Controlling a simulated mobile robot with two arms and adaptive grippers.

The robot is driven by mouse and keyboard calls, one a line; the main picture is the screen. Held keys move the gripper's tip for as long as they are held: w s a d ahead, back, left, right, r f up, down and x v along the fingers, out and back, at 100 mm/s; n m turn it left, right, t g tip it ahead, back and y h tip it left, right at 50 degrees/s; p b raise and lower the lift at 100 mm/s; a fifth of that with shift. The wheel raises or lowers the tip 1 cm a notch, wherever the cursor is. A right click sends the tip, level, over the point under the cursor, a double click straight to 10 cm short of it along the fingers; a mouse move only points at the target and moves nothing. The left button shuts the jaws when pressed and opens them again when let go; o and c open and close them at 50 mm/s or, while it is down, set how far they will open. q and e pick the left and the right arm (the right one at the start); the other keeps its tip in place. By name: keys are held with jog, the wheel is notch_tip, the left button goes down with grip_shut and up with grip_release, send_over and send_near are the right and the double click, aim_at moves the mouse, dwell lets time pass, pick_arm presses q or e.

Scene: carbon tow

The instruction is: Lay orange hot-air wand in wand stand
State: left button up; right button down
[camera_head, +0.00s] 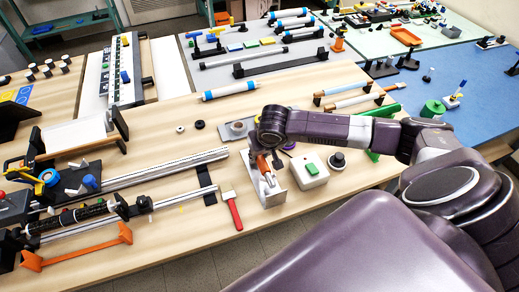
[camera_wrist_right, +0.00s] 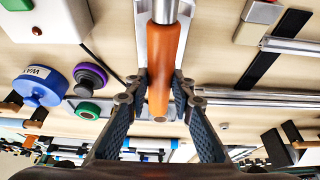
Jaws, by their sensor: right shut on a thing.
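The orange hot-air wand (camera_head: 262,166) shows in the head view just under my right gripper (camera_head: 270,150). In the right wrist view its orange handle (camera_wrist_right: 164,65) and metal barrel stand between the two fingers of my right gripper (camera_wrist_right: 161,88), which is shut on the handle. A pale metal plate-like holder (camera_head: 266,197), seemingly the wand stand, lies below the wand. It also shows behind the barrel in the wrist view (camera_wrist_right: 143,40). I cannot tell whether wand and stand touch. My left gripper is not in view.
A white box with a green button (camera_head: 309,171) stands right of the stand. A red-handled brush (camera_head: 232,210) lies left of it, near long metal rails (camera_head: 160,174). A black-based knob (camera_head: 337,161) is further right. Bare wood lies between brush and stand.

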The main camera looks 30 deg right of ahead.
jog(key=shift+f, duration=0.65)
jog(key=c, duration=1.6)
grip_release()
jog(key=v, duration=1.2)
jog(key=shift+s+f, duration=0.1)
jog(key=shift+a, duration=0.1)
